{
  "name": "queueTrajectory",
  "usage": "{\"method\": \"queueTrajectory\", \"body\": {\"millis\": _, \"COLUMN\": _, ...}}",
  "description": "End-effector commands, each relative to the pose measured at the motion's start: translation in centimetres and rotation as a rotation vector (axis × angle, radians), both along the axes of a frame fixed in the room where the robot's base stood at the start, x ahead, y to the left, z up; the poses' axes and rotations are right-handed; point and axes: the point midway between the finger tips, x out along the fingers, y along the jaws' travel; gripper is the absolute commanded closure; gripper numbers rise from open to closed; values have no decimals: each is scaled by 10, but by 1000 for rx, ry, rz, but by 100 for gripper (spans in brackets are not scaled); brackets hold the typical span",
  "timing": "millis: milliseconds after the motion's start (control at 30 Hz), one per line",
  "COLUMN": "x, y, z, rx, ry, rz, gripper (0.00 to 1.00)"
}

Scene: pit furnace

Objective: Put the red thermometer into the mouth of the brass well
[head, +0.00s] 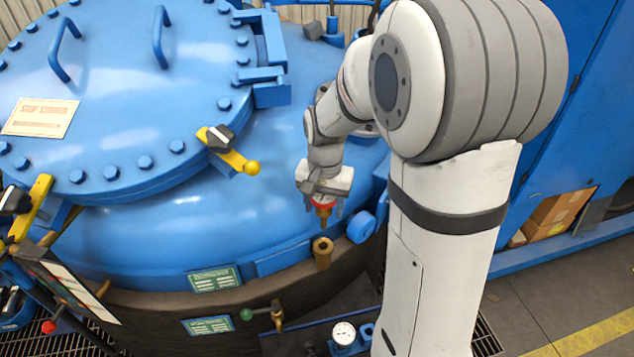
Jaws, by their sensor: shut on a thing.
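The red thermometer (323,203) is held in my gripper (324,206), which is shut on it. It shows a red and white head with a brass-coloured part below. The brass well (322,254) stands at the front lower edge of the blue furnace, a short upright cylinder with a dark mouth at its top. The thermometer is above the well in the picture, apart from it, with a gap between them. The gripper body hides part of the thermometer's head, and its lower tip is too small to tell clearly.
The blue furnace (200,235) with its bolted lid (120,110) fills the left. Yellow-handled clamps (232,160) stick out at the lid's rim. A pressure gauge (344,333) and a green-handled valve (262,312) sit below the well. Cardboard boxes (556,210) are on a shelf at right.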

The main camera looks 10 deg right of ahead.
Motion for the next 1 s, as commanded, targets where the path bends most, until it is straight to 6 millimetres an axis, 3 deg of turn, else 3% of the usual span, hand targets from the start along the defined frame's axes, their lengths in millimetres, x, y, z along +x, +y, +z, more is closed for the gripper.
{"method": "queueTrajectory", "body": {"millis": 267, "x": -1, "y": 0, "z": -7, "rx": 0, "ry": 1, "rz": -2, "gripper": 71}}
{"method": "queueTrajectory", "body": {"millis": 1000, "x": -1, "y": 1, "z": -51, "rx": 1, "ry": 1, "rz": 1, "gripper": 71}}
